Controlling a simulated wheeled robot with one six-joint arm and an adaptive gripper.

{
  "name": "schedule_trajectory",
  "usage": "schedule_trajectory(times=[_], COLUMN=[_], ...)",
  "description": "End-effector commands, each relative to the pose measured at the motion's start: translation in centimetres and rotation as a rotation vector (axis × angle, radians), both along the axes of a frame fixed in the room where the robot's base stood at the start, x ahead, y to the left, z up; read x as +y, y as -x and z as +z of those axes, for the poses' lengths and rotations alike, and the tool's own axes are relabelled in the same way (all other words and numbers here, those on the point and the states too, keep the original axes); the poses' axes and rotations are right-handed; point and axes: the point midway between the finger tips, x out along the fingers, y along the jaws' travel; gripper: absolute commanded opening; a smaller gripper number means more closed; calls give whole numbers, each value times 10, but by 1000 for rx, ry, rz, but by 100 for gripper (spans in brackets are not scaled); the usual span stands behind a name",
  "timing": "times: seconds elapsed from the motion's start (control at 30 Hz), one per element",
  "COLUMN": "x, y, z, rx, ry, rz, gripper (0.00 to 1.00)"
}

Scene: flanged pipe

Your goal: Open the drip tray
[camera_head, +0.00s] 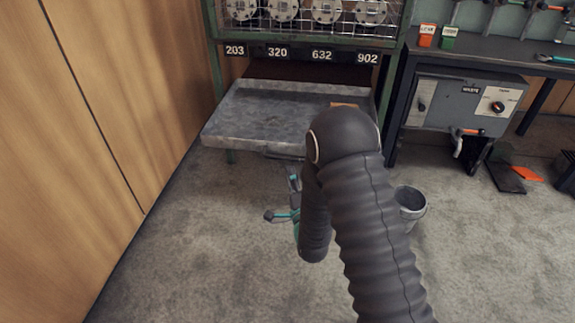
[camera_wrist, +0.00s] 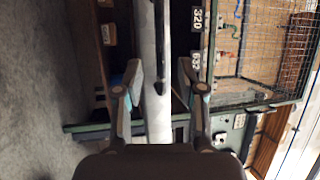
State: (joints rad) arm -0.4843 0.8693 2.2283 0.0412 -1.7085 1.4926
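The drip tray (camera_head: 265,112) is a grey, worn metal tray low in a green rack, under the number labels. Its front juts out past the label rail, and my arm hides its right part. In the wrist view, which is turned on its side, its pale front edge (camera_wrist: 150,25) runs up the middle with a small dark handle-like part (camera_wrist: 159,86). My gripper (camera_wrist: 159,70) is open, with one finger on either side of this edge; I cannot tell whether they touch it. In the head view my gripper (camera_head: 281,200) is below and in front of the tray, partly hidden by my arm.
A metal bucket (camera_head: 410,203) stands on the floor right of my arm. A wooden wall (camera_head: 100,120) closes the left side. A workbench (camera_head: 485,50) with a grey cabinet (camera_head: 465,100) is at the right. Floor left of my gripper is clear.

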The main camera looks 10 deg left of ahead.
Motion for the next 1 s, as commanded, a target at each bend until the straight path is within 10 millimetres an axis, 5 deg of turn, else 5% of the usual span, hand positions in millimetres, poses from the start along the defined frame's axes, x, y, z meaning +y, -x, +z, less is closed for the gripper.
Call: schedule_trajectory(times=[0.3,1.0], x=[-17,-18], y=[35,37], z=[-8,-12], rx=[2,-7], ry=[1,54], rz=[0,-10], gripper=[39,39])
